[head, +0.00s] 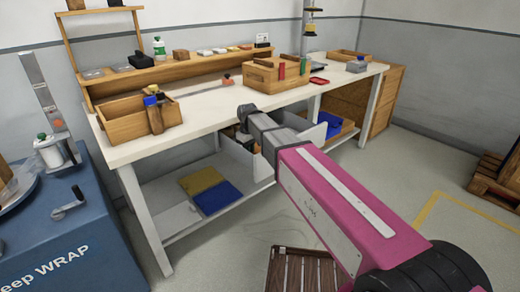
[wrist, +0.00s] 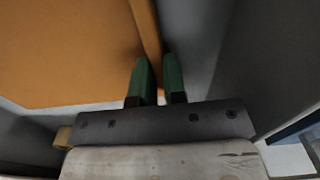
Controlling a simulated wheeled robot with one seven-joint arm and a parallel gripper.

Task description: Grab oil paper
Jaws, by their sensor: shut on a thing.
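In the wrist view an orange-brown sheet or board, which looks like the oil paper (wrist: 70,50), fills the upper left. Its narrow edge runs down between the two green fingers of my gripper (wrist: 159,68). The fingers are shut on that edge. In the head view my grey wrist is in front of the workbench's front edge, above the white bins under the top. My fingers and the held sheet are hidden there.
The white workbench (head: 215,112) carries a wooden box (head: 273,76) and a left wooden tray (head: 125,125). White bins (head: 237,155) hang below. Yellow (head: 201,180) and blue (head: 218,197) pieces lie on the lower shelf. A blue wrap machine (head: 60,225) stands left. A slatted crate (head: 300,270) is on the floor.

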